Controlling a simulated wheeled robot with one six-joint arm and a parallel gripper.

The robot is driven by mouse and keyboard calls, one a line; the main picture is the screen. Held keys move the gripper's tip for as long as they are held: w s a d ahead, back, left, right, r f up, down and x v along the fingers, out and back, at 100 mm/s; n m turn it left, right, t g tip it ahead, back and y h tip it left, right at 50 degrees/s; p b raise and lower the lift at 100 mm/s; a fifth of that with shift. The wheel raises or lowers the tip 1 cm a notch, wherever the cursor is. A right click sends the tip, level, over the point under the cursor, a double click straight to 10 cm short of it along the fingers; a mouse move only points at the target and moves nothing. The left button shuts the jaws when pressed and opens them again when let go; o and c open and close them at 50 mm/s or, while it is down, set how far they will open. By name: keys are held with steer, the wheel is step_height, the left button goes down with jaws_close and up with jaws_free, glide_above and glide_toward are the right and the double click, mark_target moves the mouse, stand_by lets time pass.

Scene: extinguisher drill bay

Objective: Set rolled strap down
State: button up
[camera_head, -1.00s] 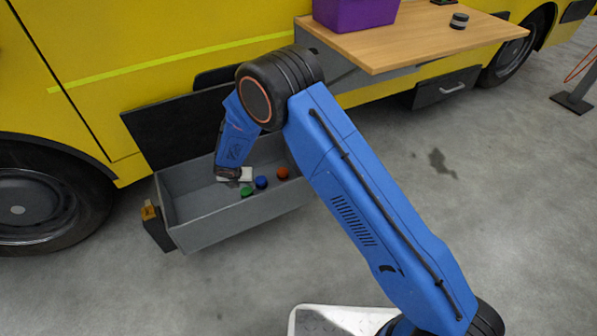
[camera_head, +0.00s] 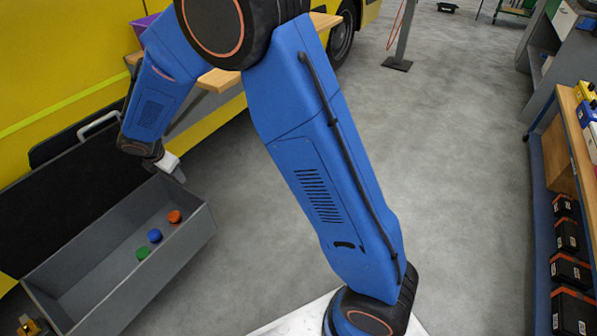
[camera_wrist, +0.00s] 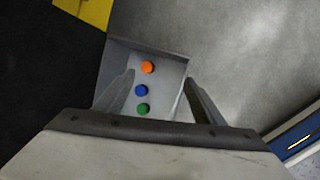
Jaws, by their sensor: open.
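No rolled strap can be made out in the current views. My gripper (camera_head: 176,168) is above the right end of the open grey box (camera_head: 190,240) beside the yellow vehicle. In the wrist view my gripper (camera_wrist: 160,97) has its two fingers spread wide, with nothing held between them. Inside the box lie three small round things: an orange one (camera_head: 174,217), a blue one (camera_head: 154,236) and a green one (camera_head: 142,253). They also show below the fingers in the wrist view, apart from them. My arm hides most of the wooden shelf.
The box's black lid (camera_head: 60,200) stands open against the yellow vehicle (camera_head: 50,70). A wooden shelf edge (camera_head: 218,80) shows behind my arm. At right is a workbench (camera_head: 580,140) with black cases (camera_head: 571,270) below. The grey floor (camera_head: 460,170) between is clear.

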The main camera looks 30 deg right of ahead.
steer(key=s+d+r+m, duration=0.7)
steer(key=s+d+r, duration=0.15)
steer(key=d, duration=0.45)
steer(key=s+d+r+m, duration=0.6)
steer(key=s+d+r, duration=0.3)
steer(key=d, duration=0.4)
steer(key=s+d+m, duration=0.3)
steer(key=s+m, duration=0.1)
steer(key=s, duration=0.3)
steer(key=s+d+r+m, duration=0.1)
steer(key=s+d+m, duration=0.2)
steer(key=s, duration=0.5)
steer(key=s+d+r+m, duration=0.1)
steer(key=s+d+m, duration=0.2)
steer(key=s+m, duration=0.2)
steer(key=shift+s+m+y, duration=0.3)
steer(key=shift+s+y, duration=0.1)
steer(key=shift+s, duration=1.25)
